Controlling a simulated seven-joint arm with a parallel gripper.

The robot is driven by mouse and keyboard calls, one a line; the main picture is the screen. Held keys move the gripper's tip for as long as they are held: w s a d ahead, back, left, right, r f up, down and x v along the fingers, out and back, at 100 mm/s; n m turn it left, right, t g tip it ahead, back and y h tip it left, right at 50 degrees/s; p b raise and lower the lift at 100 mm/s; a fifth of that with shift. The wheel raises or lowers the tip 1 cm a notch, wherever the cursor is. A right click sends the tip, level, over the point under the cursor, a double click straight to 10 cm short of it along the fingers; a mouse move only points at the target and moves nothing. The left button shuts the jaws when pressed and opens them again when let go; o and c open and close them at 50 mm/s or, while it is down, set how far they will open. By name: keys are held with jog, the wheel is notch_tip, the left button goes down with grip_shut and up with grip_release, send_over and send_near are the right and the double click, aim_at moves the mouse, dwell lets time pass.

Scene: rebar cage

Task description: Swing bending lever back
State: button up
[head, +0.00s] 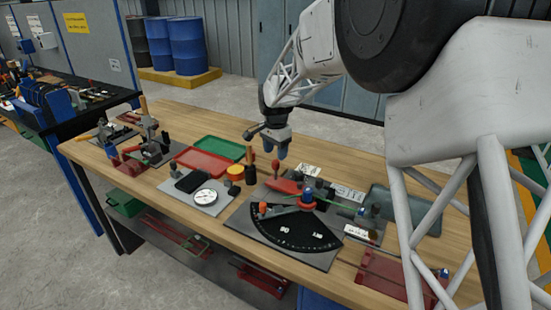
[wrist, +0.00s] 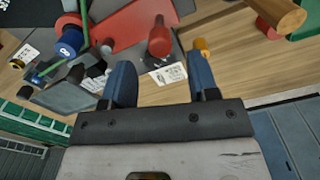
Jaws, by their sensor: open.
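The bending device sits on a grey plate (head: 315,262) with a black fan-shaped dial (head: 300,233). A blue post with a red top (head: 306,200) stands at the dial's pivot, and a grey arm with an orange knob (head: 263,208) lies over the dial. A red lever-like piece (head: 284,186) with an upright red handle (head: 275,166) is behind the pivot. The handle also shows in the wrist view (wrist: 160,38), beyond my fingertips and apart from them. My gripper (head: 276,152) is open and empty, above the bench behind the handle; its blue fingers show in the wrist view (wrist: 161,82).
Red tray (head: 203,160) and green tray (head: 220,149) lie behind left. A round gauge (head: 205,196), an orange roll (head: 235,172) and a dark upright handle (head: 250,165) stand left of the device. A grey-green case (head: 405,208) is at right. Bare wood shows at the front edge.

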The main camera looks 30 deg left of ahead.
jog(key=shift+r, duration=1.65)
jog(key=shift+d, duration=0.1)
jog(key=shift+d+r, duration=0.2)
jog(key=shift+d, duration=0.1)
jog(key=s+d+r, duration=0.3)
jog(key=d+r, duration=0.1)
jog(key=d, duration=0.8)
jog(key=s+d+r+n+t, duration=0.1)
jog(key=s+d+r, duration=0.25)
jog(key=d, duration=0.85)
jog(key=s+d+r, duration=0.2)
jog(key=d+r, duration=0.2)
jog(key=d, duration=0.8)
jog(key=s+d+f+n, duration=0.1)
jog(key=s+d+f, duration=0.1)
jog(key=s+d, duration=0.9)
jog(key=s+d+f+n+t, duration=0.1)
jog(key=s+d+f, duration=0.1)
jog(key=s+d, duration=1)
jog(key=s, duration=0.4)
jog(key=shift+s+d+f+t, duration=0.15)
jog(key=shift+s+d+t, duration=0.1)
jog(key=shift+d+t, duration=0.05)
